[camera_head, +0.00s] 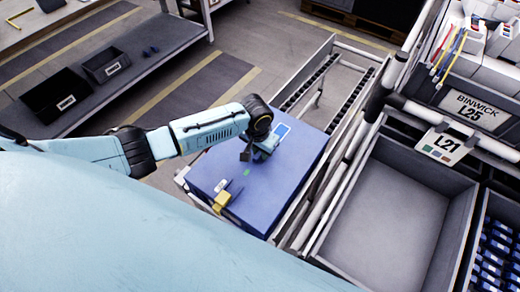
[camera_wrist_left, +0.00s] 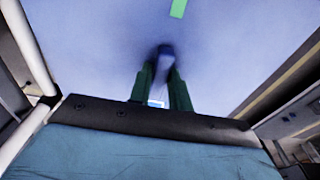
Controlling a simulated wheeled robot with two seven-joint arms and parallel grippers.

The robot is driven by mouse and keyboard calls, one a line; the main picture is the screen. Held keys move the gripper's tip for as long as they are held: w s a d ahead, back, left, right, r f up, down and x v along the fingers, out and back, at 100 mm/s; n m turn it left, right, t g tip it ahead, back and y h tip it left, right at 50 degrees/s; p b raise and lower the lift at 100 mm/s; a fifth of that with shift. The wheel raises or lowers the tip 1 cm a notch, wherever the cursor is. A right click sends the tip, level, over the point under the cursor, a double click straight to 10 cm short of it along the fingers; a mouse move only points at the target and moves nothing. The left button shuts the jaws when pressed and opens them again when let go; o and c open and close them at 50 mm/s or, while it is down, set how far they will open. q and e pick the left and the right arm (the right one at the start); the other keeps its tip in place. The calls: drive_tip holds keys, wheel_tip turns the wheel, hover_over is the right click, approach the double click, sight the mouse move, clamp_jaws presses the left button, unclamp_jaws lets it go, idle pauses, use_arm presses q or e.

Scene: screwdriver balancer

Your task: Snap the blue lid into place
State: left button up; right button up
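A large flat blue surface (camera_head: 285,165), apparently the blue lid, lies on a metal frame in the middle of the head view. It also fills most of the left wrist view (camera_wrist_left: 240,50), with a green mark on it. My left gripper (camera_head: 252,154) reaches down low over this surface. In the left wrist view its two dark fingers (camera_wrist_left: 162,75) stand a little apart. A blurred dark-blue patch shows at their tips; I cannot tell whether it is a held thing or a shadow. Contact with the surface is unclear. My right gripper is not in view.
A small yellow piece (camera_head: 222,200) sits on the blue surface's near left. A pale blue-and-white rectangle (camera_head: 282,131) shows beside the gripper. A grey bin (camera_head: 385,215) stands empty at right. A roller track (camera_head: 312,84) lies behind. A shelf with black bins (camera_head: 55,92) is far left.

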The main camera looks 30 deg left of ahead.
use_arm(q)
drive_tip(key=o, duration=0.4)
drive_tip(key=r+p, duration=0.1)
drive_tip(key=r, duration=0.3)
drive_tip(key=s+r+p, duration=0.1)
drive_tip(key=r, duration=0.4)
drive_tip(key=r+p, duration=0.1)
drive_tip(key=r, duration=0.3)
drive_tip(key=shift+s+r, duration=0.15)
drive_tip(key=shift+s, duration=0.05)
